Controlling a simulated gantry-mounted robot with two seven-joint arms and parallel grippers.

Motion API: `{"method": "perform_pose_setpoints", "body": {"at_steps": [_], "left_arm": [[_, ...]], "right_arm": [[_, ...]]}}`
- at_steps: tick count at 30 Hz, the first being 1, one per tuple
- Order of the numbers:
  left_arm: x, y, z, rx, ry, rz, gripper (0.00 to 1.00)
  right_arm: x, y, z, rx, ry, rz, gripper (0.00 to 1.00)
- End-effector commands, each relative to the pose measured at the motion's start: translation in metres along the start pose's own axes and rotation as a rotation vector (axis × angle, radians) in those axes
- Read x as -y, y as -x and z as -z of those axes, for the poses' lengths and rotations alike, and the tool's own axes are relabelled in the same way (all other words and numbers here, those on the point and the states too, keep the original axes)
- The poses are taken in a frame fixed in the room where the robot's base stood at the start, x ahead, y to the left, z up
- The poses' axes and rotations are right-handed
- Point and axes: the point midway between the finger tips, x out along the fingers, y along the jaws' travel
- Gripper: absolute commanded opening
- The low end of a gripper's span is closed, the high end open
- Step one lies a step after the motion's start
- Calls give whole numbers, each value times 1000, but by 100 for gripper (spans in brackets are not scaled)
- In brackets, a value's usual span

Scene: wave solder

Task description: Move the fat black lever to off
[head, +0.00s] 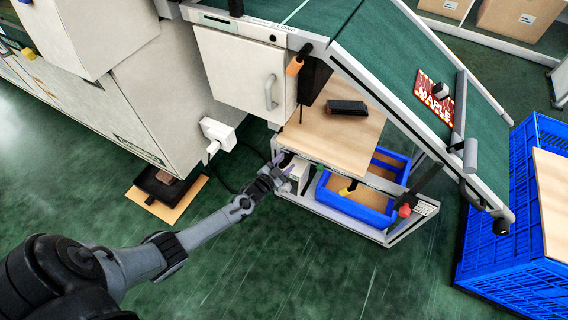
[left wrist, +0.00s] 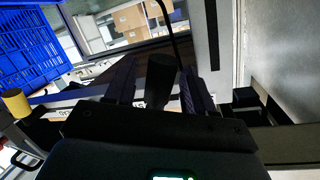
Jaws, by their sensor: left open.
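A fat black lever (left wrist: 160,78) shows in the left wrist view as a dark, wide-topped shape between my two fingers. I cannot tell whether the fingers touch it. My left gripper (head: 283,161) is open at the left end of the bench's front rail in the head view, where it hides the lever. The lever's base and any on/off marking cannot be made out. My right gripper is in neither view.
A blue bin (head: 345,205) sits below. A white box (head: 218,132) is left of the gripper. A blue crate (head: 510,265) stands right; the front floor is clear.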

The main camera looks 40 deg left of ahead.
Motion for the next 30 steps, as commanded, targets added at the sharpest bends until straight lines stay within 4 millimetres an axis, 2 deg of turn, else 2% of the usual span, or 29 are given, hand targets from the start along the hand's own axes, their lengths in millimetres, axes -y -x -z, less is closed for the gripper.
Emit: {"method": "perform_pose_setpoints", "body": {"at_steps": [4,8,21,30], "left_arm": [[0,5,1,0,0,-1,53],[1,18,3,0,0,-1,53],[1,90,2,2,0,0,53],[0,108,0,0,0,0,53]], "right_arm": [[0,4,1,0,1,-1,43],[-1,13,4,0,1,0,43],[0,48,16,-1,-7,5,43],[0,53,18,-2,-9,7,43]]}}
